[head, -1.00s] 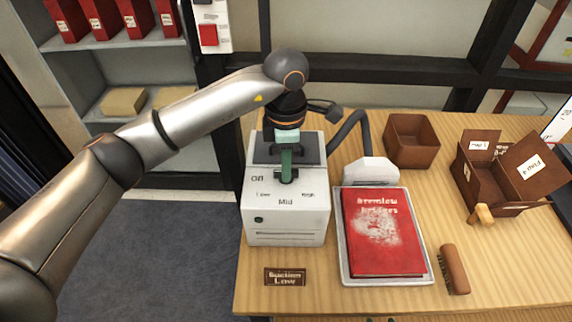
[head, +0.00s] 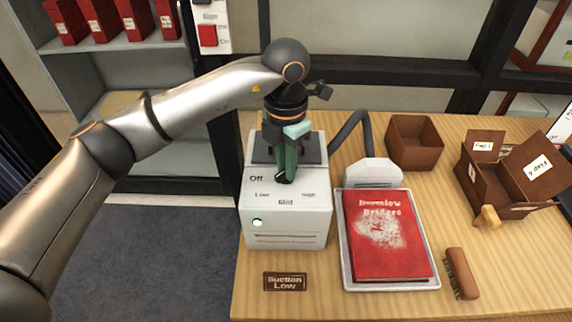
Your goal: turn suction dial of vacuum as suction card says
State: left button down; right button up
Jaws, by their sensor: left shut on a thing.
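The white vacuum (head: 290,225) stands at the left of the table, its top marked Off, Low, Mid and High. My left gripper (head: 284,177) points down onto the vacuum's top and is shut on the suction dial, which the fingers mostly hide. I cannot read the dial's exact setting. A small light (head: 257,222) on the vacuum's front glows pale green. The brown suction card (head: 285,282) lies in front of the vacuum and reads "Suction Low". My right gripper is not in view.
A red book (head: 390,235) with pale dust lies on a grey tray (head: 435,283), right of the vacuum. A white nozzle (head: 373,172) with a dark hose lies behind it. A brush (head: 460,273), a brown box (head: 413,142) and a flapped box (head: 490,187) stand further right.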

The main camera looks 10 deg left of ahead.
pick_arm(q)
jog(key=shift+n, duration=0.3)
jog(key=c, duration=0.8)
grip_release()
jog(key=shift+c, duration=0.2)
notch_tip(320, 180, up, 13)
jog(key=shift+f+b, duration=0.2)
jog(key=shift+b, duration=0.15)
